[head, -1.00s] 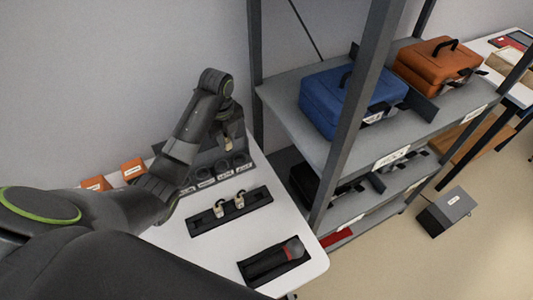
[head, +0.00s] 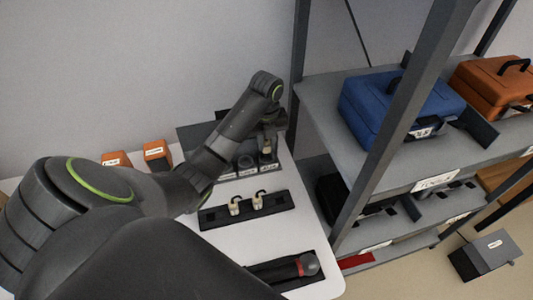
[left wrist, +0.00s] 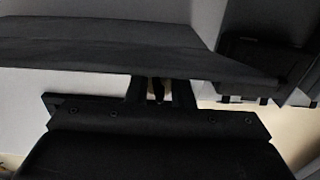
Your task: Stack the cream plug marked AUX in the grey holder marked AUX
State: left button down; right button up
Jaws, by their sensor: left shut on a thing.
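My left gripper (head: 268,134) is shut on a cream plug (head: 267,146) and points down at the right end of the grey holder row (head: 227,177). The plug is at or just above the rightmost socket; I cannot tell whether it has entered. The small labels on the holder front are too blurred to read, and my arm hides the left part of the row. In the left wrist view, the fingers (left wrist: 155,92) show with a sliver of cream between them, mostly hidden by a dark panel. My right gripper is not in view.
Two more cream plugs (head: 258,201) stand in a black rack (head: 282,203) in front of the holders. A microphone (head: 308,265) lies in a black tray near the table's front. Orange blocks (head: 157,152) stand at the back left. A grey shelf post (head: 400,110) rises right of the table.

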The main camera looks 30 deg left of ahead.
aim_at(266, 152)
pick_arm(q)
jog(key=shift+f+b, duration=0.3)
jog(key=shift+f, duration=1.4)
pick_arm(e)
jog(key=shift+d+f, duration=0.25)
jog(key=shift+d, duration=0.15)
pick_arm(q)
jog(key=shift+f, duration=0.2)
jog(key=shift+f, duration=0.25)
jog(key=shift+s, duration=0.15)
jog(key=shift+f, duration=0.1)
